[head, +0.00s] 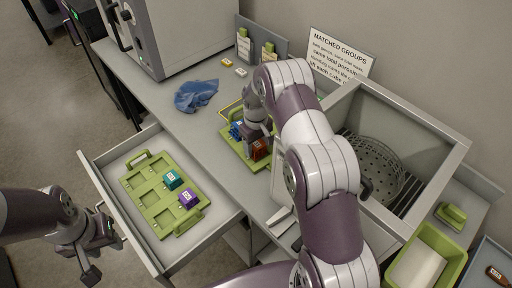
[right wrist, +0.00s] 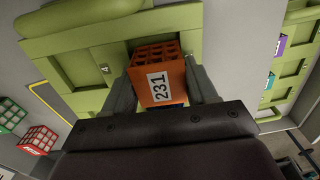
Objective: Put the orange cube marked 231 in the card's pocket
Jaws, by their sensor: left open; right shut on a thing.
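The orange cube marked 231 (right wrist: 158,80) is between the fingers of my right gripper (right wrist: 162,92), which is shut on it. In the head view the cube (head: 260,150) looks dark orange, below the gripper (head: 257,138). I cannot tell whether the cube touches the card. A blue cube (head: 236,130) is beside it. My left gripper (head: 83,250) is open and empty, left of the drawer.
An open drawer (head: 98,176) holds a green tray (head: 140,192) with a teal cube (head: 172,179) and a purple cube (head: 188,198). A blue cloth (head: 196,95) lies on the bench. Red (right wrist: 38,140) and green (right wrist: 10,115) cubes are nearby.

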